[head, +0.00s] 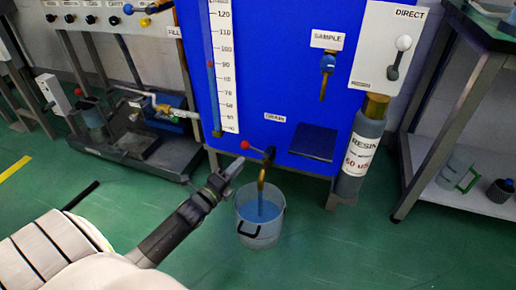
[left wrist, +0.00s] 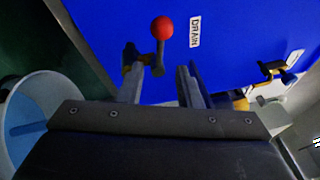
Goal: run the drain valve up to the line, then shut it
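The drain valve's red knob (head: 245,145) sits on a lever pointing left from the valve body (head: 268,154), under the DRAIN label. A blue stream runs from its brass spout (head: 261,180) into a clear bucket (head: 262,228), which holds some blue water. No line on the bucket can be made out. My left gripper (head: 232,168) is just left of the spout, below the knob. In the left wrist view its fingers (left wrist: 160,88) are apart and empty, with the red knob (left wrist: 162,27) beyond them. My right gripper is out of view.
The blue panel carries a numbered level scale (head: 222,65), a sample tap (head: 327,65) and a small dark shelf (head: 313,142). Green floor in front is clear.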

